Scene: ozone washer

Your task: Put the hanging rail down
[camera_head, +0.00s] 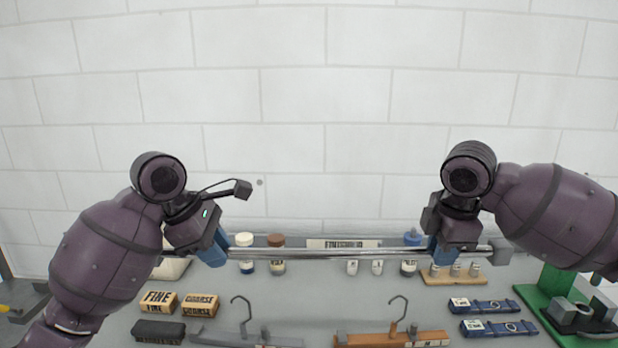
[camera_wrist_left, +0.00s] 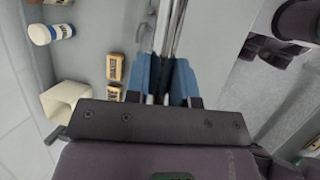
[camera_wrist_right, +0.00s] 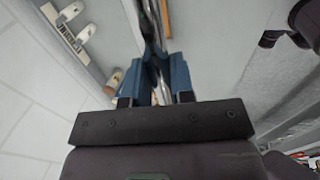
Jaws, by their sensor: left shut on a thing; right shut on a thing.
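The hanging rail (camera_head: 320,253) is a shiny metal bar held level above the grey table, running across the head view. My left gripper (camera_head: 215,252) is shut on the rail near its left end. In the left wrist view the rail (camera_wrist_left: 178,30) passes between the blue fingers (camera_wrist_left: 168,80). My right gripper (camera_head: 441,250) is shut on the rail near its right end, where a grey block (camera_head: 502,251) shows. In the right wrist view the rail (camera_wrist_right: 150,30) also runs between the blue fingers (camera_wrist_right: 159,78). The rail's left end is hidden behind my left arm.
On the table (camera_head: 300,310) are a grey hanger (camera_head: 245,335), a wooden hanger (camera_head: 390,340), FINE (camera_head: 158,301) and COARSE (camera_head: 201,305) blocks, a dark block (camera_head: 158,332) and blue clamps (camera_head: 498,328). Bottles (camera_head: 276,241) stand behind the rail. A green device (camera_head: 560,300) is at right.

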